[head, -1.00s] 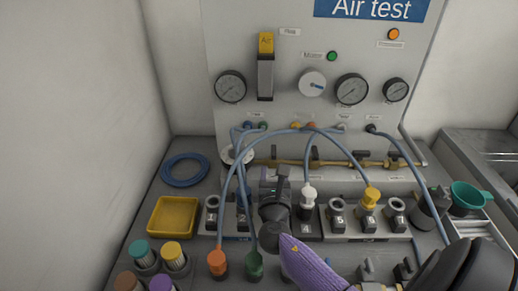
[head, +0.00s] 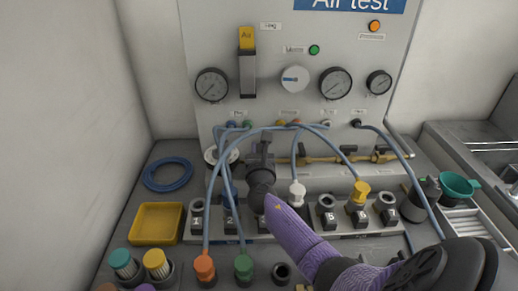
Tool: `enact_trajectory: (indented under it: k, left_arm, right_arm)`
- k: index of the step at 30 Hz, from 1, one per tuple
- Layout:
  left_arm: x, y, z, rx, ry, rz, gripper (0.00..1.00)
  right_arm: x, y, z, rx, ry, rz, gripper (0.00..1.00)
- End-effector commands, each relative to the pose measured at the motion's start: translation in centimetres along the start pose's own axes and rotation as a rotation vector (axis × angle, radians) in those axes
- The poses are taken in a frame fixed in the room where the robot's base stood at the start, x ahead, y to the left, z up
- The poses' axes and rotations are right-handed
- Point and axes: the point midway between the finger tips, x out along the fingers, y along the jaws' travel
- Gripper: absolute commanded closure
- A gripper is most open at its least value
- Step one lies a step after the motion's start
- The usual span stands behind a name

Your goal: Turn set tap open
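A brass pipe (head: 322,160) runs along the foot of the grey panel and carries several black-handled taps, one of them mid-pipe (head: 302,152) and one farther right (head: 380,151). The small labels are too blurred to tell which is the set tap. My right gripper (head: 263,150), dark on a purple arm, reaches forward to the left part of the pipe. It hides whatever is behind it there, and contact cannot be told. Its fingers are too dark and small to show whether they are open. My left gripper is not in view.
Blue hoses (head: 222,165) arch close around my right gripper. A numbered block of sockets (head: 345,225) with white (head: 297,194) and yellow (head: 361,192) plugs lies in front of the pipe. Gauges (head: 335,84) and a white knob (head: 295,79) are above. A yellow tray (head: 157,223) is at left.

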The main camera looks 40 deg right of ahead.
Motion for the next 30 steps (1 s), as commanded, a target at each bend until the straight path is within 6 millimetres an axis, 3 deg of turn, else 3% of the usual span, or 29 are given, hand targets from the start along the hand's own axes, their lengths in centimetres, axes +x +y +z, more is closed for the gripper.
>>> enact_trajectory:
  k: [8, 13, 20, 21, 25, 30]
  left_arm:
    - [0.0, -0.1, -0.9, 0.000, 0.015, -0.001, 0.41]
    - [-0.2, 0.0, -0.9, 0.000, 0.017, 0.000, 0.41]
    - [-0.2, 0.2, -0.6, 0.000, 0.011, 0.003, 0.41]
    - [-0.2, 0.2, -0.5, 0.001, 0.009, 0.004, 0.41]
    - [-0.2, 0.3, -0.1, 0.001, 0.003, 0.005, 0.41]
    - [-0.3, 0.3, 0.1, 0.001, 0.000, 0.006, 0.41]
  right_arm:
    - [0.0, 0.0, 0.0, -0.001, 0.000, 0.005, 1.00]
    - [0.0, 0.0, 0.1, -0.003, -0.001, 0.125, 1.00]
    - [0.0, 0.1, 0.0, 0.001, 0.000, 0.134, 1.00]
    - [0.0, 0.1, 0.0, 0.001, 0.000, 0.134, 0.75]
    - [0.0, 0.1, 0.0, 0.001, 0.000, 0.133, 0.48]
    - [0.0, 0.1, 0.0, 0.000, 0.000, 0.133, 0.44]
